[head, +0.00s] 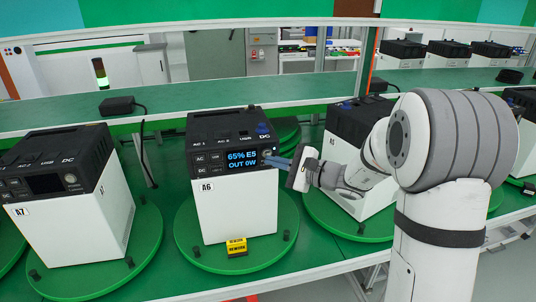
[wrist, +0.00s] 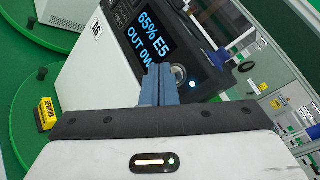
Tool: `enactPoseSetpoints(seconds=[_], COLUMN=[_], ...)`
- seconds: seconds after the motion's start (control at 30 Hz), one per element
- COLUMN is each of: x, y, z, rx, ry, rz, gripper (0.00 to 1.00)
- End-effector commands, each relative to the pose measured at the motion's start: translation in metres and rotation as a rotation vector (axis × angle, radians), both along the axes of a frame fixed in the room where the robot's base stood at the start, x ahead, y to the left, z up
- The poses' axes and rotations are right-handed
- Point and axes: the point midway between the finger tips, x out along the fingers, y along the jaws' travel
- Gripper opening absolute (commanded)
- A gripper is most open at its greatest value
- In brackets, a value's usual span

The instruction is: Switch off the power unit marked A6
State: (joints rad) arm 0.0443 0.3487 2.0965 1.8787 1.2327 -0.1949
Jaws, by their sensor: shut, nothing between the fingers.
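The power unit marked A6 (head: 238,203) is a white box with a black top, standing on a green round turntable (head: 188,243). Its lit display (head: 242,159) reads "65% E5 OUT 0W". My gripper (head: 267,160) is shut and empty, its blue fingertips at the right end of the front panel, near the round button. In the wrist view the shut fingers (wrist: 159,70) point at the panel beside the display (wrist: 150,33). The round button (wrist: 179,75) and a small lit dot (wrist: 192,84) show just right of the fingertips. I cannot tell whether the fingers touch the panel.
Unit A7 (head: 75,222), with a dark display, stands to the left on its own turntable. Unit A5 (head: 346,148) stands to the right, partly behind my arm. A yellow "REWORK" block (head: 236,247) sits on the turntable before A6. A black adapter (head: 117,106) lies on the shelf behind.

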Motion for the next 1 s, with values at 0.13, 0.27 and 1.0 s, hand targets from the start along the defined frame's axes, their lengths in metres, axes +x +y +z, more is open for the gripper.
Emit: enactPoseSetpoints(seconds=[0.13,0.27,1.0], x=[0.002,0.006,0.011], y=[0.001,0.002,0.004], z=[-0.001,-0.001,0.000], rx=[0.000,0.000,0.000], ry=[0.000,-0.001,0.000], rz=[0.000,0.000,0.000], gripper=[0.00,0.00,0.00])
